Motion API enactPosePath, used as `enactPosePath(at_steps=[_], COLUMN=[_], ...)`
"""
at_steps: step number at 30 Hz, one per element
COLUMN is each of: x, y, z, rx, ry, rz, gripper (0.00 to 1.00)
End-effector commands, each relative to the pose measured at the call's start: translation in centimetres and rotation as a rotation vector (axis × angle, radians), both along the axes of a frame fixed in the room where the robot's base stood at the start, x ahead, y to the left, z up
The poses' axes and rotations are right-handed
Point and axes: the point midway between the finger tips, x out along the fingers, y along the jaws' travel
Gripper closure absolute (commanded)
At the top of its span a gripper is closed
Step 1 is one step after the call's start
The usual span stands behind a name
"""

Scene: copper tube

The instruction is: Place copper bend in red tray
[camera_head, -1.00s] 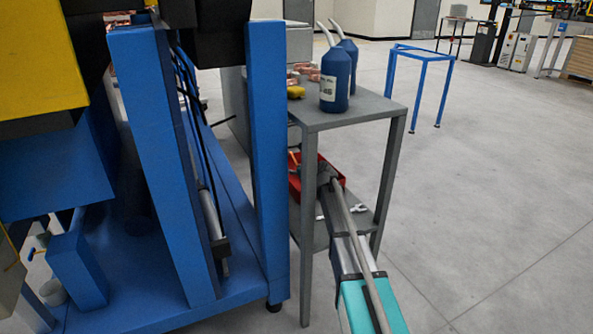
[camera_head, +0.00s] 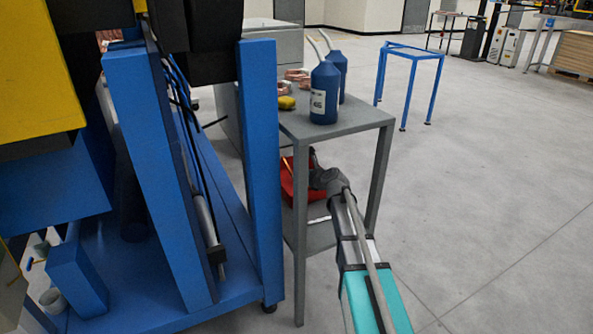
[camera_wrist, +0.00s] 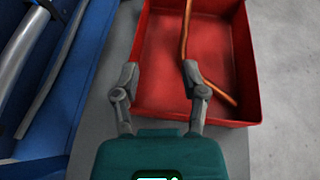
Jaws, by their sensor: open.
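The red tray (camera_wrist: 160,105) lies in front of my gripper in the wrist view. In the head view the red tray (camera_head: 287,190) is on the lower shelf of the grey table, partly hidden by my arm and a table leg. A thin copper bend (camera_wrist: 184,45) is inside the tray, one part running up out of view and a lower piece slanting to the right; my right finger hides the middle. My gripper (camera_wrist: 158,75) is open over the near part of the tray, fingers apart, with nothing between the fingertips.
The grey table (camera_head: 350,120) carries two blue bottles (camera_head: 325,92), a yellow item (camera_head: 286,102) and copper pieces on top. A large blue machine frame (camera_head: 262,170) stands close on the left.

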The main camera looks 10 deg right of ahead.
Motion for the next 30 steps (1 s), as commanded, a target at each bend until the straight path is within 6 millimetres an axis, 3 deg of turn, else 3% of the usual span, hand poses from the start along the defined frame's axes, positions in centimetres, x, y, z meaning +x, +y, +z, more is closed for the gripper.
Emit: enactPosePath(at_steps=[7,30], x=[-1.6,-1.9], y=[-0.6,-0.6], z=[0.7,0.6], rx=[0.002,-0.022], ry=[0.000,0.001], rz=[0.001,0.016], gripper=[0.44,0.44])
